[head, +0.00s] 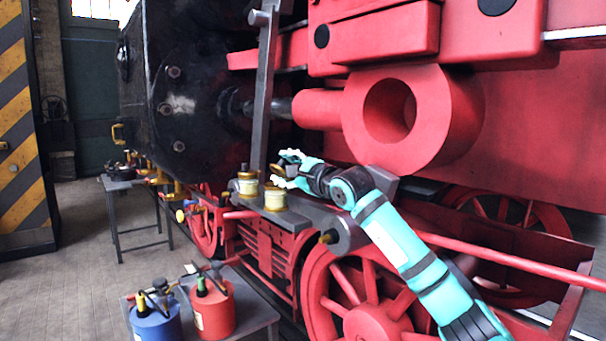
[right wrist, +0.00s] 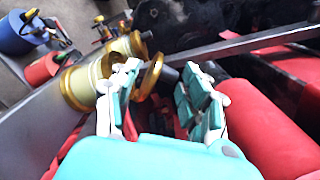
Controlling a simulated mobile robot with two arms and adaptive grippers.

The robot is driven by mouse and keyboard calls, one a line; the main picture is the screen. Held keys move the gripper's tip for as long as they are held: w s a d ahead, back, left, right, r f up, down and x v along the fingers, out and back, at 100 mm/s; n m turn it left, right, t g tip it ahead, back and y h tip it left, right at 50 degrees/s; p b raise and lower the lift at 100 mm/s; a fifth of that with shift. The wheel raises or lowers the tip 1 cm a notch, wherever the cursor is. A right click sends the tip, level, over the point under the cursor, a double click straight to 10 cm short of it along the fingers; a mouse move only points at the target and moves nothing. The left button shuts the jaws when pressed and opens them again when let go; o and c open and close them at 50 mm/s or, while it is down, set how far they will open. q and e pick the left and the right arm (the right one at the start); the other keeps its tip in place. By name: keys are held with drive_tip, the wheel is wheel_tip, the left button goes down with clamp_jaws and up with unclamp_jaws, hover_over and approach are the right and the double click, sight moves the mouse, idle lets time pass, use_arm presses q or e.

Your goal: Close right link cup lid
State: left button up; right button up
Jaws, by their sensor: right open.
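The right link cup (head: 275,198) is a cream cup with brass rims on a grey bar of the engine. Its round brass lid (right wrist: 149,78) stands raised, tilted away from the cup's mouth. In the right wrist view the cup (right wrist: 82,88) lies left of my fingers. My right gripper (head: 289,170) is open beside the cup; it also shows in the right wrist view (right wrist: 160,88). The lid is between its fingers, nearer the left one; I cannot tell whether they touch. The left link cup (head: 247,185) stands just left of the right one. My left gripper is out of view.
A grey upright lever (head: 264,90) rises behind the cups. A large red ring-ended rod (head: 440,115) overhangs my right arm. A blue can (head: 155,322) and a red can (head: 213,312) stand on a low table in front.

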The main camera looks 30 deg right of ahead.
drive_tip(key=s, duration=0.9)
drive_tip(key=shift+s+d, duration=0.25)
drive_tip(key=shift+d, duration=0.2)
drive_tip(key=shift+r, duration=0.1)
